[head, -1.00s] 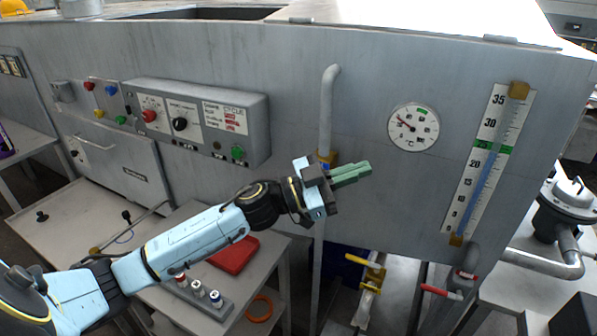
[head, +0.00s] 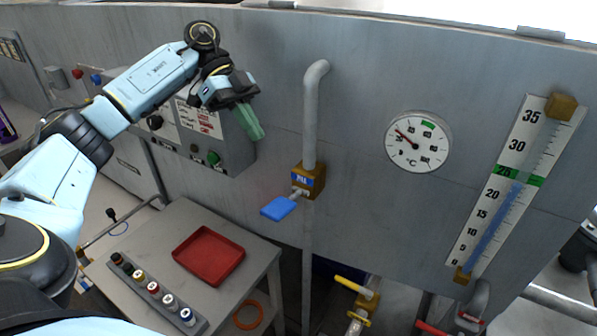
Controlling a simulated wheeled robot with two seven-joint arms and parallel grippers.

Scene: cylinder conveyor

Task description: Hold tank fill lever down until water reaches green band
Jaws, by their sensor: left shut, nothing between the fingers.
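The tank fill lever (head: 279,208) is a blue paddle on a brass valve (head: 309,181), below a grey pipe on the tank wall. The level gauge (head: 515,195) at the right has a white scale and a blue water column (head: 493,222). The column's top appears close to the lower edge of the green band (head: 520,176). My left gripper (head: 262,137), with green fingers, is shut and empty. It is above and to the left of the lever, apart from it, in front of the control box. My right gripper is not in view.
A round dial (head: 419,142) is on the tank wall. A grey control box (head: 235,150) is behind my left gripper. Below, a side table (head: 190,219) holds a red tray (head: 209,255) and a rack of small bottles (head: 155,290). A yellow-handled valve (head: 358,289) sits low.

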